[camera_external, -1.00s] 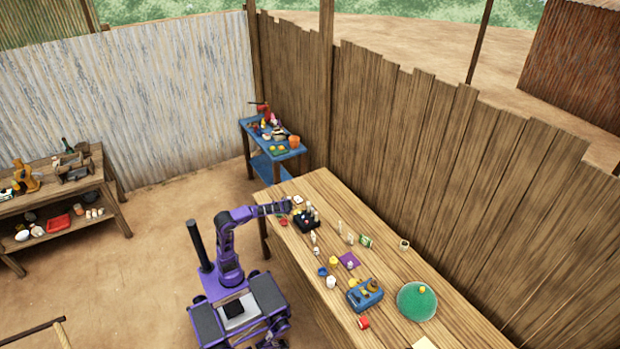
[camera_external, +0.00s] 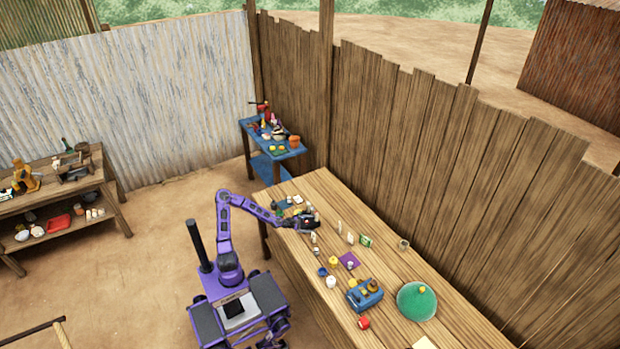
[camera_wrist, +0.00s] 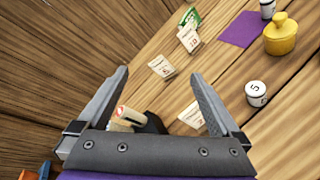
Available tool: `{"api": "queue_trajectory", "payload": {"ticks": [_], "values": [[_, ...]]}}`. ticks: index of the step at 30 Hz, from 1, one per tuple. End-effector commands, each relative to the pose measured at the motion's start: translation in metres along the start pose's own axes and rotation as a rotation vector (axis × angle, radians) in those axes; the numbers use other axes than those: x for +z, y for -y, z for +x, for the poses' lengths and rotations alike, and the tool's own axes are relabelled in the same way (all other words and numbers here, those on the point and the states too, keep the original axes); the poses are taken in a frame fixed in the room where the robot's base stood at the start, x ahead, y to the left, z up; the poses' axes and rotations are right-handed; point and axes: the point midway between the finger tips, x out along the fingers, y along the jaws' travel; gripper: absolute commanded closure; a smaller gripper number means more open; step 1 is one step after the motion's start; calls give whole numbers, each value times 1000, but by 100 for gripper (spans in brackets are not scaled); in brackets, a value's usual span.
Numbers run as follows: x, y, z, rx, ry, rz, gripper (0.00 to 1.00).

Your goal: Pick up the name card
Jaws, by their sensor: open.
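Several small pale cards with print stand or lie on the wooden table; I cannot tell which is the name card. In the wrist view one card (camera_wrist: 161,66) shows between my fingertips, farther off on the table. A second card (camera_wrist: 188,38) is beyond it, by a green card (camera_wrist: 190,17). A third card (camera_wrist: 191,115) is partly hidden by the right finger. In the external view two pale cards (camera_external: 340,227) (camera_external: 351,238) are right of my gripper (camera_external: 311,223). My gripper (camera_wrist: 160,73) is open above the table, with no card in its jaws.
A cream cylinder with a red mark (camera_wrist: 130,117) and a black object lie low between the fingers. A white cylinder marked 5 (camera_wrist: 256,93), yellow pot (camera_wrist: 280,34) and purple cloth (camera_wrist: 241,29) are right.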

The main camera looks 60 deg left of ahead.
Motion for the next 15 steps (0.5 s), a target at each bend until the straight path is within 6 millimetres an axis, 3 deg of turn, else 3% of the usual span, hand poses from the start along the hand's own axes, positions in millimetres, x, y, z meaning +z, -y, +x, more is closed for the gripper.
{"api": "queue_trajectory", "payload": {"ticks": [3,6,10,15], "values": [[-24,24,7,60,-42,-366,0],[-44,43,8,104,-90,-600,0],[-60,61,8,140,-139,-782,0],[-70,70,12,160,-165,-860,0]]}}
